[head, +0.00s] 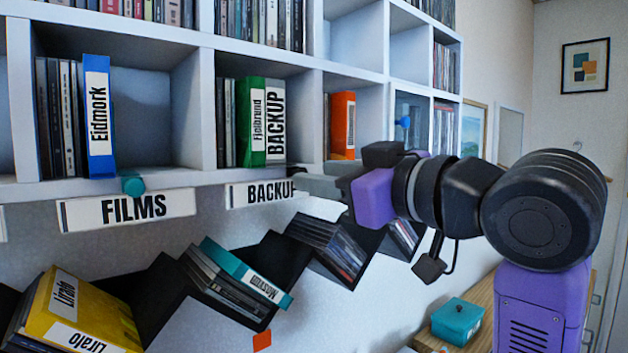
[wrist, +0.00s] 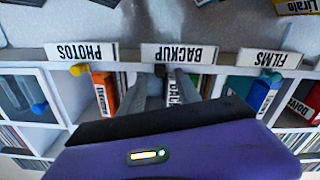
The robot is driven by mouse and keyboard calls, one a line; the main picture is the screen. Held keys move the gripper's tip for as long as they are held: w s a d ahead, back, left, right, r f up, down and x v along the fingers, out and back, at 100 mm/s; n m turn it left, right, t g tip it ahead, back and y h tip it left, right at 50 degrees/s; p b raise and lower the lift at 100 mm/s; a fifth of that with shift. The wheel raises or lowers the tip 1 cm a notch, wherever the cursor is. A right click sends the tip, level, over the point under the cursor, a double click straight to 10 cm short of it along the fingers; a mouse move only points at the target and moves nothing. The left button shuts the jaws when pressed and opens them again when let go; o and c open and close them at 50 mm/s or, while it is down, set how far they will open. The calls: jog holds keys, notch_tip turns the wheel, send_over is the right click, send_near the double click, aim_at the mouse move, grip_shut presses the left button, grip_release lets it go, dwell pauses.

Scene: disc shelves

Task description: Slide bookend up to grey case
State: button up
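The grey case (head: 275,122) with a white BACKUP spine label stands upright at the right end of a row in the BACKUP compartment. A green case touches its left side. A small dark knob (wrist: 160,70), apparently the bookend's, shows at the shelf's front edge by the BACKUP sign in the wrist view. The bookend's plate cannot be made out, so its gap to the case is unclear. My gripper (head: 298,182) is at the shelf front, right of the grey case. In the wrist view its two grey fingers (wrist: 158,80) are apart, with the knob between their tips.
The green case (head: 250,122) and dark cases fill the compartment's left side. An orange case (head: 342,122) stands in the compartment to the right, with a divider between. A teal knob (head: 133,184) sits below the blue case (head: 99,118). Slanted case racks are below.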

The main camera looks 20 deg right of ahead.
jog(key=b+v, duration=0.1)
jog(key=v, duration=0.4)
dwell(0.4)
